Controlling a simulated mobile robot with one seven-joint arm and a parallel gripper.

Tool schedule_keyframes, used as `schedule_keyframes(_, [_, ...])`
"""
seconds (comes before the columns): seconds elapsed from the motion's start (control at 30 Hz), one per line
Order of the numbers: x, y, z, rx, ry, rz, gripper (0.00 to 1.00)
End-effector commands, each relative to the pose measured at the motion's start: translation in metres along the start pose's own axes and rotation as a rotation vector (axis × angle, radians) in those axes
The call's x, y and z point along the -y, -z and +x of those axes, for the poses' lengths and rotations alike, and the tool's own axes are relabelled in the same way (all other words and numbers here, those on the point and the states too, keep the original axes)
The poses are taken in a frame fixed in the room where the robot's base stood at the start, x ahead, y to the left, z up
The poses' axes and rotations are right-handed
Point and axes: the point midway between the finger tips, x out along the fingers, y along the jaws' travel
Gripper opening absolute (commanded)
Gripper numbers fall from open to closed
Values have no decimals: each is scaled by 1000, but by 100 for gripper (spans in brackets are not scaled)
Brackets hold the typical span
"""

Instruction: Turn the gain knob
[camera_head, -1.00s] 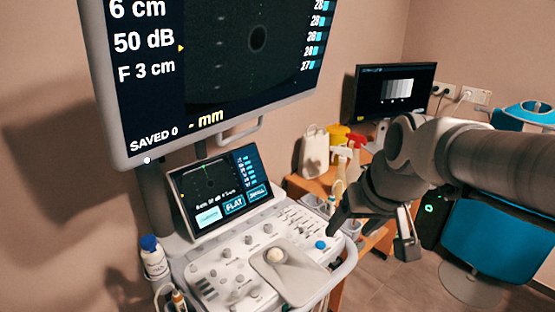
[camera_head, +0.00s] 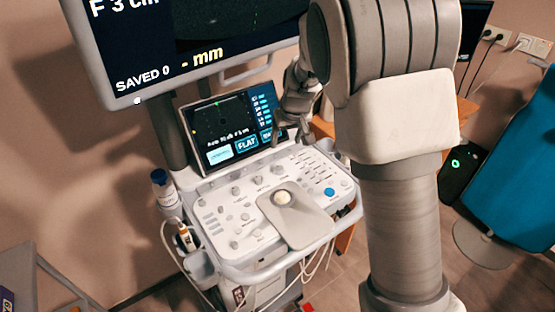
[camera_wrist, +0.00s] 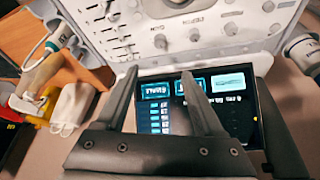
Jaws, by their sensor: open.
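The console's control panel (camera_head: 215,190) carries a row of round grey knobs below the small touch screen (camera_head: 222,130). One knob (camera_head: 278,169) is at the right of the row, near my gripper; a knob (camera_wrist: 160,41) also shows in the wrist view beyond and between the fingertips. My gripper (camera_head: 288,138) is open and empty, above the panel's back edge by the screen's right side. In the wrist view its two fingers (camera_wrist: 158,73) stand apart in front of the touch screen (camera_wrist: 200,100), touching no knob.
A trackball (camera_head: 282,197) on a grey palm rest and a blue button (camera_head: 329,191) lie toward the panel's front. The large monitor (camera_head: 120,92) hangs above. A bottle (camera_head: 160,185) stands at the left side. A blue chair (camera_head: 515,180) is at right.

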Motion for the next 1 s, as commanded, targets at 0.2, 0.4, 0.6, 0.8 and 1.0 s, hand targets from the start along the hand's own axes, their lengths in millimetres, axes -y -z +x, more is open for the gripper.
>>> schedule_keyframes(0.2, [-1, -2, 33, 4, -1, 2, 69])
schedule_keyframes(0.4, [0, -2, 72, 4, 0, 1, 69])
schedule_keyframes(0.6, [-1, -2, 111, 4, -1, 1, 69])
schedule_keyframes(0.8, [0, -2, 144, 3, 0, 0, 69])
schedule_keyframes(1.0, [0, -1, 164, 3, 0, 1, 69])
